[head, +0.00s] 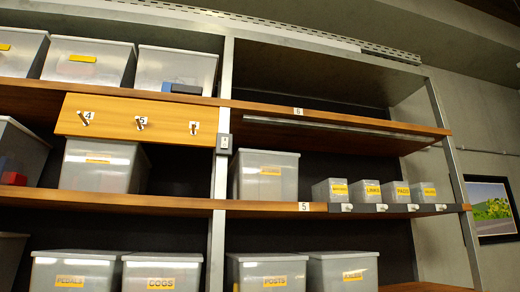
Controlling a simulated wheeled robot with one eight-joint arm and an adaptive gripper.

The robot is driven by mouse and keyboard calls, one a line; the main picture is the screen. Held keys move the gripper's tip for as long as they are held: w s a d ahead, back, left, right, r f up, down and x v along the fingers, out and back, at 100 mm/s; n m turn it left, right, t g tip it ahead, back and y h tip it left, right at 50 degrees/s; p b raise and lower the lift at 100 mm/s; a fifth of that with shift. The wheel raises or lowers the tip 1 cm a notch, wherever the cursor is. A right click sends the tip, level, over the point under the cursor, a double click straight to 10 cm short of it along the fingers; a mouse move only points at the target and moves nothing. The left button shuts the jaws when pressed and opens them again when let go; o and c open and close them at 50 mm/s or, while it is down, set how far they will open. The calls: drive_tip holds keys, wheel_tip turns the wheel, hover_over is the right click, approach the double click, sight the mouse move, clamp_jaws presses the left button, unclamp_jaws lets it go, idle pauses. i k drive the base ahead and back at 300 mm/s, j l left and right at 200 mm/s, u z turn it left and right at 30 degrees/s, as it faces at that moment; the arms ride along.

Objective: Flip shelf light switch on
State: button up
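A small dark switch box with a pale toggle, the shelf light switch (224,143), is fixed to the metal upright between the left and right bays, just under the upper shelf. The toggle is too small to tell its position. A long thin light strip (330,126) runs along the underside of the shelf labelled 6, to the right of the switch. The strip looks grey, with no clear glow on the bins below. My gripper is not in view.
A wooden panel (105,114) with numbered hooks is left of the switch. A grey bin (267,183) and several small labelled bins (369,192) stand on the shelf marked 5. More bins (262,278) fill the lower shelf. A framed picture (492,207) hangs at the right.

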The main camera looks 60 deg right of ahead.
sight(224, 141)
drive_tip(key=z, duration=1.3)
